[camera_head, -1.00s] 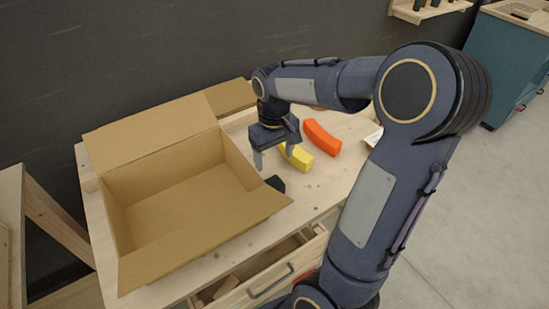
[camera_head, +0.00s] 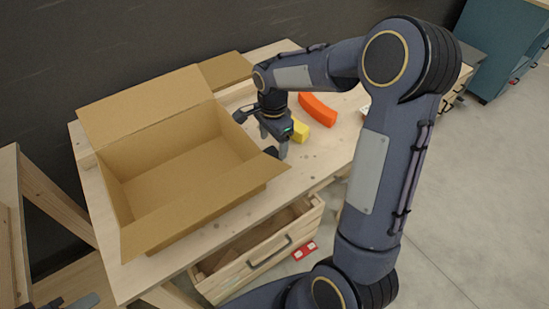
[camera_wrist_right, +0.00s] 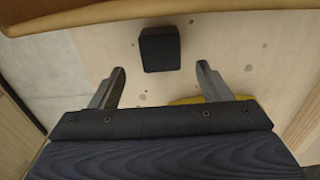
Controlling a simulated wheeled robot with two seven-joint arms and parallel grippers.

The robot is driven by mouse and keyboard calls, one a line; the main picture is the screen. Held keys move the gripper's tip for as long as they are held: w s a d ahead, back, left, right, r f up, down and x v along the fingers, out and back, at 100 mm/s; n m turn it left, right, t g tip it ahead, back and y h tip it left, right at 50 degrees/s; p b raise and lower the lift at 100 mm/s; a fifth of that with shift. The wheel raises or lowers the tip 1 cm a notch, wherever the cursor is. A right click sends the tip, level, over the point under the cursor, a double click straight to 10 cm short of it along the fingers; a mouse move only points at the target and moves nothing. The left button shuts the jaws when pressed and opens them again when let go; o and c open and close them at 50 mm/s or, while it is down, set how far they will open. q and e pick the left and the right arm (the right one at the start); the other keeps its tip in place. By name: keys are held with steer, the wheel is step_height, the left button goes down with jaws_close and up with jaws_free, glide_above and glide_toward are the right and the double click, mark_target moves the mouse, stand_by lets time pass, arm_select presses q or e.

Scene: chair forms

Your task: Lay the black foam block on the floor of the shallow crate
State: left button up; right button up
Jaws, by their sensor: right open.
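The black foam block (camera_head: 270,151) lies on the wooden table beside the near right corner of an open cardboard box, partly hidden by the box flap and my gripper. In the right wrist view the block (camera_wrist_right: 160,48) lies beyond my fingertips, roughly centred between them and apart from both. My right gripper (camera_head: 273,143) is open and empty, pointing down close to the block; it also shows in the wrist view (camera_wrist_right: 161,68). The cardboard box (camera_head: 180,173) is empty with flaps spread; I cannot tell whether it is the shallow crate. A dark piece at the lower left may be my left gripper (camera_head: 75,302).
The table's right part (camera_head: 325,150) has bare room.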

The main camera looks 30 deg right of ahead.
mark_target(272, 152)
step_height(272, 152, down, 6)
steer(key=shift+a+f, duration=0.1)
steer(key=shift+a, duration=0.05)
steer(key=c, duration=1.1)
